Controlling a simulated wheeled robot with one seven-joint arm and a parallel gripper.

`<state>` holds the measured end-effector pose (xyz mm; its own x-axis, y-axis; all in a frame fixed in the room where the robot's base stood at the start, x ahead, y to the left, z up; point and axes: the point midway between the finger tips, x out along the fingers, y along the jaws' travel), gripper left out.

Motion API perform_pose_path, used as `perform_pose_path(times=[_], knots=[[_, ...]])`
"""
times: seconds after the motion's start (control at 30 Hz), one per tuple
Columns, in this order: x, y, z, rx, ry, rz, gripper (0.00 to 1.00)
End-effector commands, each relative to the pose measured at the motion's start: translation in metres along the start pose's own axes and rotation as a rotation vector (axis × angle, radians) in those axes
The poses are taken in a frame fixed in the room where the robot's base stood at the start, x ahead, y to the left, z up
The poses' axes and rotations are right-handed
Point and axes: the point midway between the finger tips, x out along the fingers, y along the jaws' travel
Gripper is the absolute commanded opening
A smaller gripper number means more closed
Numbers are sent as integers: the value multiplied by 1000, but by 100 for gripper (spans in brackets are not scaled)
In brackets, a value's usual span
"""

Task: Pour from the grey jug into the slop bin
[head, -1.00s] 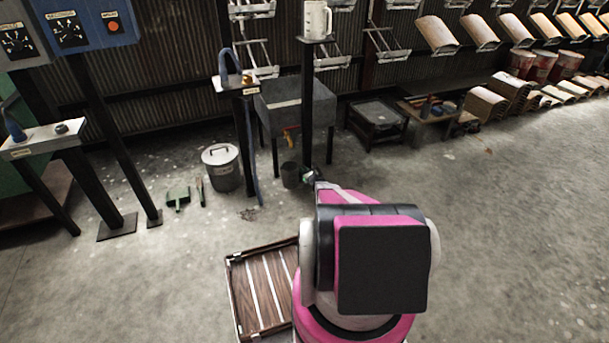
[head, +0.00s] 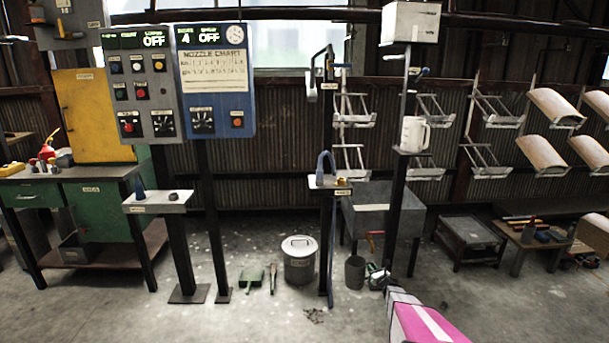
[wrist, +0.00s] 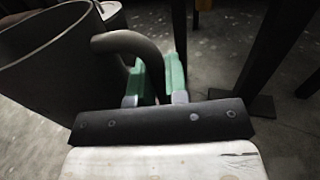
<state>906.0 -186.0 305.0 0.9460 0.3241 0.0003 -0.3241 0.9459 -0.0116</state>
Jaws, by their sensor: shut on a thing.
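The dark grey jug (head: 354,272) is upright, low near the floor below the grey tank. In the wrist view the jug (wrist: 45,75) fills the left side, with its rim tilted in the picture. My gripper (head: 376,277) is at the jug's right side. In the wrist view my gripper's green fingers (wrist: 158,78) are shut on the jug's curved handle. The jug's contents cannot be seen. A lidded grey metal bin (head: 300,265), which appears to be the slop bin, stands on the floor left of the jug. Its label is too small to read.
A post with a small shelf and blue hose (head: 328,185) stands between bin and jug. The grey tank (head: 382,215) with a red-handled tap is behind the jug. A white measuring jug (head: 414,134) sits on a post.

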Motion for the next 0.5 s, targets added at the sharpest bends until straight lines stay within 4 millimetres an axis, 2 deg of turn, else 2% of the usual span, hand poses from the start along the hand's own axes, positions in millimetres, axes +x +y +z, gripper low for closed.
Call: perform_pose_path(times=[0.03, 0.1, 0.27, 0.5], knots=[[-10, 12, 34, -1, -5, 23, 0], [-16, 23, 66, -1, -5, 55, 0], [-33, 51, 136, 0, -6, 132, 0], [-68, 98, 237, -1, -6, 252, 0]])
